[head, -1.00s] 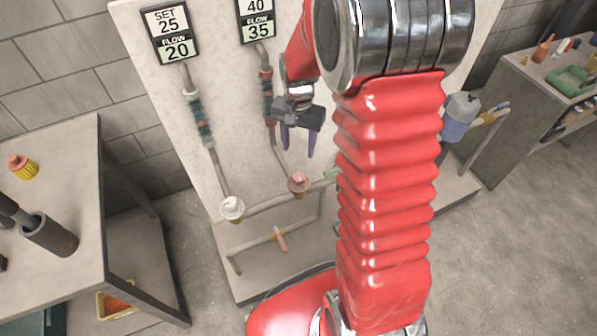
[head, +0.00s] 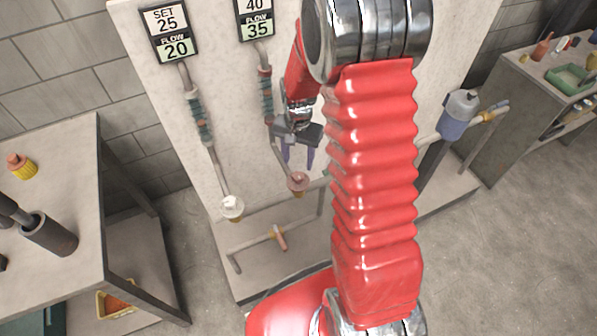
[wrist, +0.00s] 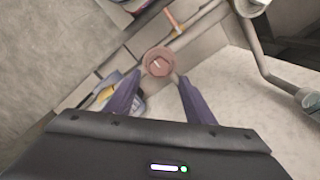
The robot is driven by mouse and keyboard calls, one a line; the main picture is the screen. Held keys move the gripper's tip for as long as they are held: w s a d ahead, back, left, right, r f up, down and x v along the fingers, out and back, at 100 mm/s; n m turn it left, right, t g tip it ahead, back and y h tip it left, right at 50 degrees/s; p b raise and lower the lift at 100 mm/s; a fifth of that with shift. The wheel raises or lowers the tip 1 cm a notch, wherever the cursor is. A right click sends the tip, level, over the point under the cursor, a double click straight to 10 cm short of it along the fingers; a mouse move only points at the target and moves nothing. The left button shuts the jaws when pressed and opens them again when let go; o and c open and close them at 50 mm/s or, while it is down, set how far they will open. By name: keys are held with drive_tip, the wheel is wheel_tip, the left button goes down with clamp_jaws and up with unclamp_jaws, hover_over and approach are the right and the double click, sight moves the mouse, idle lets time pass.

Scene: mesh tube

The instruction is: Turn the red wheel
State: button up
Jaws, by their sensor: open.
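The red wheel (head: 298,183) is a small, dull pinkish-red knob on the pipework low on the pale panel. In the wrist view the wheel (wrist: 158,62) faces me, with a pale mark across its middle. My gripper (head: 298,162) is open, with its purple fingers pointing down just above the wheel in the head view. In the wrist view my gripper's fingertips (wrist: 159,77) lie to either side of the wheel's lower edge. The fingers look apart from it, though the exact gap in depth is hard to tell.
A white wheel (head: 232,207) sits on the pipe to the left. Displays reading SET 25, FLOW 20 (head: 170,35) and 40, FLOW 35 (head: 256,18) hang above. A grey-blue canister (head: 456,118) stands at right. A table (head: 60,180) stands at left.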

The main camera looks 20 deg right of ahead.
sight(298, 175)
drive_tip(key=shift+f, duration=3.6)
drive_tip(key=c, duration=1.1)
